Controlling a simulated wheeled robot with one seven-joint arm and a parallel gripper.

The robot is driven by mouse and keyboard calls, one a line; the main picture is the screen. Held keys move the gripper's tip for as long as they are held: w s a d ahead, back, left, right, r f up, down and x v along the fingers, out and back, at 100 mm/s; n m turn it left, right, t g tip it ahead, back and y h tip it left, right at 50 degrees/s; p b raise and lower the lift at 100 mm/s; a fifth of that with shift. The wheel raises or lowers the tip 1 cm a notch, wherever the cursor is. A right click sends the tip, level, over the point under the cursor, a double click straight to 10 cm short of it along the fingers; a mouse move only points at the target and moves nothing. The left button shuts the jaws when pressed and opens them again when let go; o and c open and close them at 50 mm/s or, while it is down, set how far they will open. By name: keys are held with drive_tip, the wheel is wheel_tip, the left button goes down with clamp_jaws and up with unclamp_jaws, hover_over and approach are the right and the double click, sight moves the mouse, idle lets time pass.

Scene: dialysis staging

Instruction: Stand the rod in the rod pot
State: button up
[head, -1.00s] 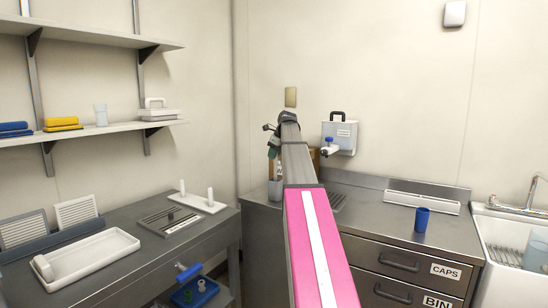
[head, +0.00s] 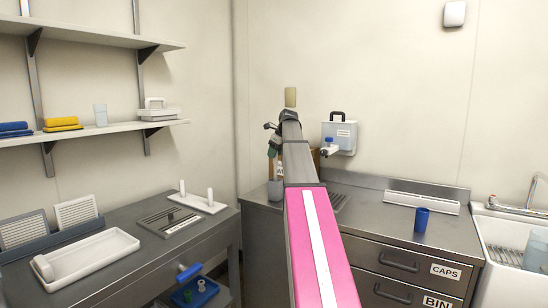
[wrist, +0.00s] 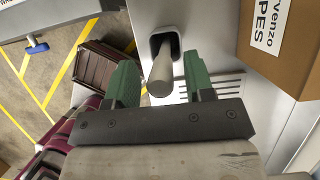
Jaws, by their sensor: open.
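The grey rod (wrist: 161,75) stands in the rod pot (wrist: 154,42), its lower end inside the dark opening and its free end toward the wrist camera. My gripper (wrist: 161,80) is open, with one green finger on each side of the rod and visible gaps between. In the head view the grey pot (head: 275,191) stands on the back counter, left of my arm. My gripper (head: 274,142) is above it there, partly hidden by my arm. The rod's bottom is hidden inside the pot.
A cardboard box (wrist: 285,40) stands close to the right of the pot, with a slotted drain (wrist: 228,86) nearby. A blue cup (head: 422,219) is farther right on the counter, before the sink (head: 510,240). A side table (head: 120,250) with trays is at left.

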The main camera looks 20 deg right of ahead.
drive_tip(key=v, duration=1)
drive_tip(key=shift+r, duration=0.2)
drive_tip(key=shift+s, duration=0.15)
